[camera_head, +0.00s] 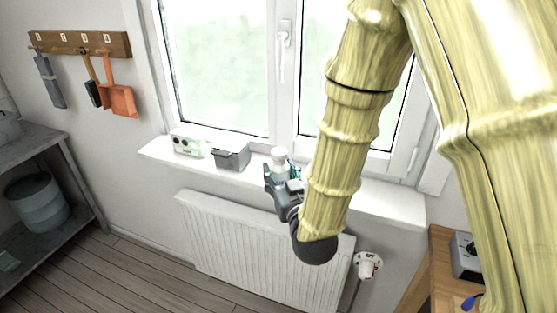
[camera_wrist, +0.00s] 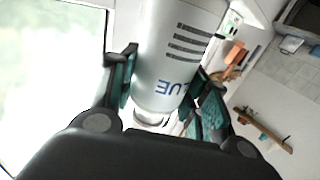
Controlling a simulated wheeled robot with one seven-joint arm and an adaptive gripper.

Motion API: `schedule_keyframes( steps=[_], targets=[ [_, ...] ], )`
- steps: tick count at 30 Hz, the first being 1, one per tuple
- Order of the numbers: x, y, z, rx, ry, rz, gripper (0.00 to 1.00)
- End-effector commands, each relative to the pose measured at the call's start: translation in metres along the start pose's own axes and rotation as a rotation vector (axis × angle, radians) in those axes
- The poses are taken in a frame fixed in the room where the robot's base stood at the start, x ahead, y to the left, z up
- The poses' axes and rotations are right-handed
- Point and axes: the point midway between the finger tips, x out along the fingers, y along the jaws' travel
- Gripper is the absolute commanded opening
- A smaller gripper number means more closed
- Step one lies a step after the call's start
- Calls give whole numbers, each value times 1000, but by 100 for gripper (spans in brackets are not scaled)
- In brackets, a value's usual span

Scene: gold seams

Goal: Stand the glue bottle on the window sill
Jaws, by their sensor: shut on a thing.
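The glue bottle (camera_wrist: 178,55) is white with grey stripes and blue letters, and fills the middle of the wrist view. In the head view its white top (camera_head: 279,155) shows just above my gripper (camera_head: 283,183). In the wrist view my gripper (camera_wrist: 160,85) has its dark green fingers on either side of the bottle and is shut on it. The white window sill (camera_head: 385,200) runs under the window. The bottle is at the sill in the head view; I cannot tell whether its base touches it.
A grey bin (camera_head: 231,156) and a white box with dark round marks (camera_head: 187,145) stand on the sill to the left. The sill's right part is clear. A radiator (camera_head: 250,245) is below. A wooden bench (camera_head: 425,280) stands at right, a grey shelf (camera_head: 30,150) at left.

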Motion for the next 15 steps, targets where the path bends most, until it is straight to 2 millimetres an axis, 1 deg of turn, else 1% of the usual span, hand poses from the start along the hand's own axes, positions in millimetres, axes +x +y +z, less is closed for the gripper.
schedule_keyframes(
  steps=[3, 15],
  targets=[
    [20, 15, -1, 0, 1, 3, 14],
    [86, 61, 7, -1, 1, 4, 14]
  ],
)
